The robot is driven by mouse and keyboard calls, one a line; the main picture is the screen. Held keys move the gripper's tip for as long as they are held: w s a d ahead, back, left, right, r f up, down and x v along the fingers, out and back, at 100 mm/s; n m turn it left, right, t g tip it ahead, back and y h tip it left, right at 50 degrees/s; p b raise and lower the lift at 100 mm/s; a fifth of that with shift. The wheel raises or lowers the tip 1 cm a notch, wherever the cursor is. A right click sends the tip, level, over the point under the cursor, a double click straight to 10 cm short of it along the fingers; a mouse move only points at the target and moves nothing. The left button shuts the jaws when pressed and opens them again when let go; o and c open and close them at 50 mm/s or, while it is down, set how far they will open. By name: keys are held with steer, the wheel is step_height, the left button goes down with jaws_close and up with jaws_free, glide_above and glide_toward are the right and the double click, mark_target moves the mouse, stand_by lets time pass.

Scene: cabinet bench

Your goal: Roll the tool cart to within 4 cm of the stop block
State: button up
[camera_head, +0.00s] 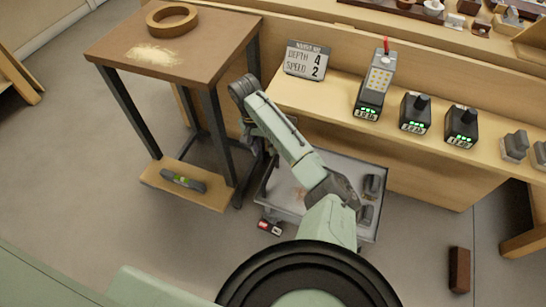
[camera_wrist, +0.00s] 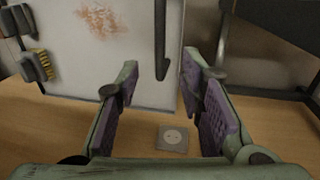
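The tool cart (camera_head: 345,171) is a low grey tray on the floor against the bench front, partly hidden by my arm. Its tray (camera_wrist: 90,70) with a rusty stain fills the upper left of the wrist view. A dark bar (camera_wrist: 160,40), seemingly the cart's handle, runs down toward the space between my fingers. My gripper (camera_wrist: 160,72) is open; I cannot tell whether the bar lies between the fingers or beyond them. In the head view my gripper (camera_head: 254,138) is at the cart's left end, mostly hidden. A brown block (camera_head: 459,270), probably the stop block, stands on the floor at right.
A table (camera_head: 215,45) with a tape roll (camera_head: 172,17) stands left of the cart; its low shelf (camera_head: 205,197) holds a level. A red-and-black item (camera_head: 270,227) is by the cart's front edge. The bench (camera_head: 330,95) runs behind.

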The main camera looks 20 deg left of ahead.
mark_target(270, 169)
steer(key=f, duration=0.3)
steer(key=d+f, duration=0.1)
steer(key=f, duration=0.3)
steer(key=d+f, duration=0.1)
steer(key=f, duration=0.2)
steer(key=shift+s+f, duration=0.15)
steer(key=shift+c, duration=0.5)
jaws_close()
